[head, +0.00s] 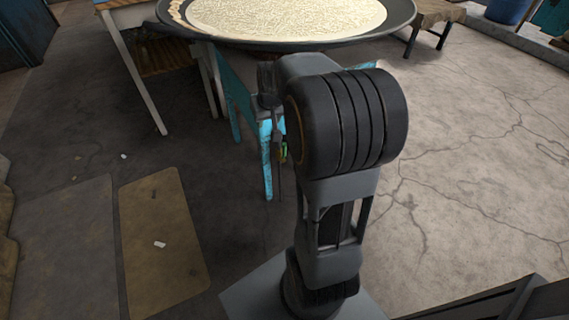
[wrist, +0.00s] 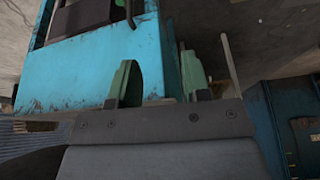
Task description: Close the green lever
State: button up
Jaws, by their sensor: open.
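My gripper (wrist: 158,75) shows in the wrist view as two dull green fingers standing apart, with nothing visible held between them. They are in front of a worn light-blue panel (wrist: 75,75). In the head view my arm stands in the middle and hides most of the area around the gripper. A small bright green and yellow piece (head: 283,152) shows just left of my arm, beside a blue table leg. I cannot tell whether it is the green lever or part of my gripper. No separate green lever can be made out in the wrist view.
A wide pan (head: 290,42) of pale, milky contents stands beyond my arm. A wooden table (head: 120,22) is at its left, a low bench (head: 440,12) at its right. A thin pale rod (wrist: 230,65) stands right of the fingers. The cracked floor at right is clear.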

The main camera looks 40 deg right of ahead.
jog(key=m+b, duration=0.1)
jog(key=b, duration=0.6)
send_near(285, 144)
jog(key=shift+h, duration=0.3)
jog(key=b+x, duration=0.2)
jog(key=x, duration=0.4)
jog(key=b+x, duration=0.3)
jog(key=x, duration=0.4)
jog(key=shift+w+a, duration=0.1)
jog(key=shift+a, duration=0.15)
grip_shut()
